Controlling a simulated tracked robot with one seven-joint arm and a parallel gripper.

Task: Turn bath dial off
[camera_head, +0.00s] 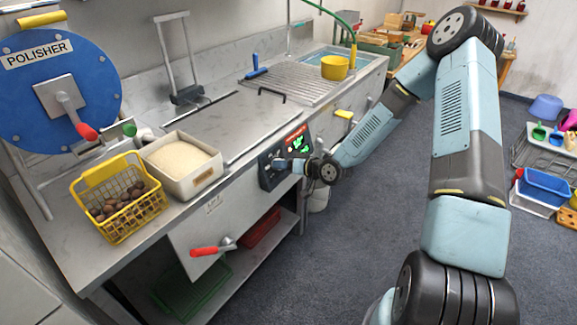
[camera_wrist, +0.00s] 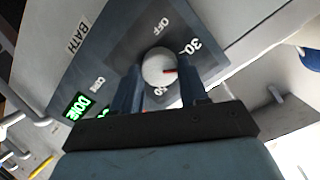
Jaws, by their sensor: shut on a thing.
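The bath dial (camera_wrist: 153,65) is a round pale knob on the dark control panel (camera_wrist: 120,50) labelled BATH. Its short red mark points right in the wrist view, below the 30 label and away from OFF, which is at the top. My gripper (camera_wrist: 160,70) is shut on the dial, one finger on each side.
A yellow basket of chestnuts (camera_head: 113,233), a white bin of pale grains (camera_head: 160,181) and a blue polisher (camera_head: 98,85) stand left on the counter. A red-handled lever (camera_head: 207,251) juts from the front.

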